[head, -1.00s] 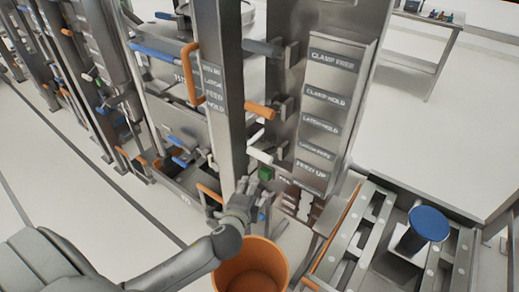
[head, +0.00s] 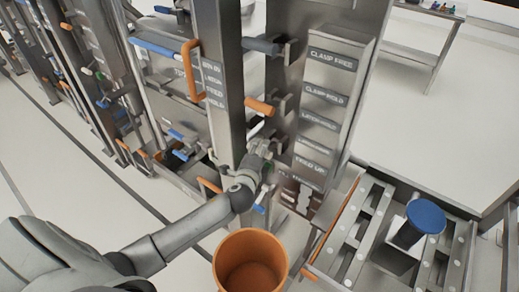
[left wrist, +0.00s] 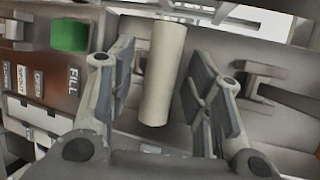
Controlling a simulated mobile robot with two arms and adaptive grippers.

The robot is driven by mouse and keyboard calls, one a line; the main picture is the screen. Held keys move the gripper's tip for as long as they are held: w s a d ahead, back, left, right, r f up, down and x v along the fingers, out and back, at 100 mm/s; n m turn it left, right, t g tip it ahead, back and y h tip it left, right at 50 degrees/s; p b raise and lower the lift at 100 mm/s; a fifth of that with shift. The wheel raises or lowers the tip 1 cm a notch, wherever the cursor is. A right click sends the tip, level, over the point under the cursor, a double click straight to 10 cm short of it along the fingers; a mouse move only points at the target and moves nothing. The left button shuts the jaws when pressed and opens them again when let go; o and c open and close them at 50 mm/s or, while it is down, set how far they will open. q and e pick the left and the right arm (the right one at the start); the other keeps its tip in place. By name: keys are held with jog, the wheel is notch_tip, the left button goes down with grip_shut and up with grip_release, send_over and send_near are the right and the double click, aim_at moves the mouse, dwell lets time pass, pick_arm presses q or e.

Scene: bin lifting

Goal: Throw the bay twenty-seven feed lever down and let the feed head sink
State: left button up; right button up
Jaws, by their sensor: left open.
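A white cylindrical lever handle (left wrist: 163,75) stands between the two fingers of my left gripper (left wrist: 165,78) in the left wrist view. The fingers are open on either side of it, with a gap visible on both sides. In the head view my left gripper (head: 262,150) is at the lever column, below the orange lever (head: 260,107), and mostly hides the white lever. The label strip (head: 330,95) to the right reads clamp free, clamp hold, further latch lines and feed up; the lowest label is hard to read. The feed head cannot be made out. My right gripper is not in view.
A dark grey lever (head: 262,46) is higher on the column. A green button (left wrist: 70,35) sits beside the handle. A roller frame with a blue-topped post (head: 426,217) is at right. Open floor lies at left.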

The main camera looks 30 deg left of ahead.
pick_arm(q)
jog(key=shift+w+a+f, duration=0.1)
jog(key=shift+w+f, duration=0.05)
jog(key=shift+w, duration=0.35)
jog(key=shift+c, duration=0.5)
grip_shut()
